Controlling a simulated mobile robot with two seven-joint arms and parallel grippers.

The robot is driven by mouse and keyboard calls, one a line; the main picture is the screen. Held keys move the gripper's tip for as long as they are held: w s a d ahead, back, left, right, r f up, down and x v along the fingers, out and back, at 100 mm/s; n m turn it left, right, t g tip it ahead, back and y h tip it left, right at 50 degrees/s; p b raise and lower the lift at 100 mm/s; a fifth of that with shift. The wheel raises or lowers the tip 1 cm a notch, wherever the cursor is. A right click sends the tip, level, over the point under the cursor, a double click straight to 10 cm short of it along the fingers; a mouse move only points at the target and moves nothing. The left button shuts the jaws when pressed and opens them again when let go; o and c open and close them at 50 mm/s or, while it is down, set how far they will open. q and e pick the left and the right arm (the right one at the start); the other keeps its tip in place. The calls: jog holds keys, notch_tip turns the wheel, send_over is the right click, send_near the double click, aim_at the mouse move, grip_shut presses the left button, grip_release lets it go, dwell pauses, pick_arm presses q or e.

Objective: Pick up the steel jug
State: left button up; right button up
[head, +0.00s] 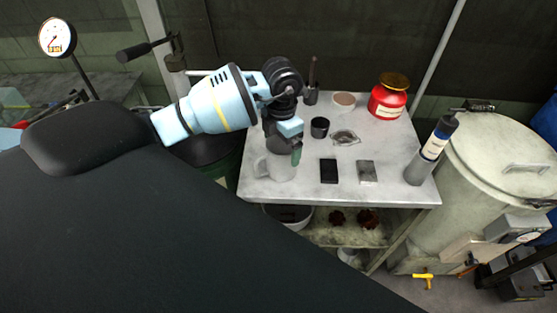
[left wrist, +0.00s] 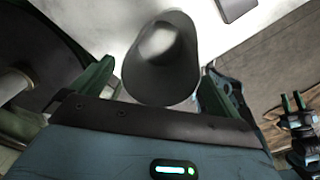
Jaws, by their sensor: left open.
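The steel jug (head: 281,167) stands upright near the front left of the light worktable (head: 330,190), with its handle to the left. My left gripper (head: 290,150) is above and around the jug's top in the head view, and it hides part of the rim. In the left wrist view the grey jug (left wrist: 162,62) lies between the two green fingers, which are open with gaps beside it. My right gripper (left wrist: 293,108) seems to show small at the right edge of the left wrist view; its opening is too small to judge.
A black block (head: 328,171), a grey block (head: 366,172), a black cup (head: 319,127) and a small dish (head: 344,137) stand right of the jug. A red jar (head: 388,98) is at the back.

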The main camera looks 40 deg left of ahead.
pick_arm(q)
jog(key=shift+f, duration=0.8)
jog(key=c, duration=1.4)
jog(key=shift+c, duration=0.2)
jog(key=shift+r, duration=0.15)
jog(key=s+d+r, duration=0.2)
jog(key=s+d, duration=0.1)
jog(key=d, duration=0.4)
jog(key=s+d+r, duration=0.2)
jog(key=s+d, duration=0.1)
jog(key=d, duration=0.4)
jog(key=shift+d+r+b, duration=0.4)
jog(key=shift+b, duration=0.05)
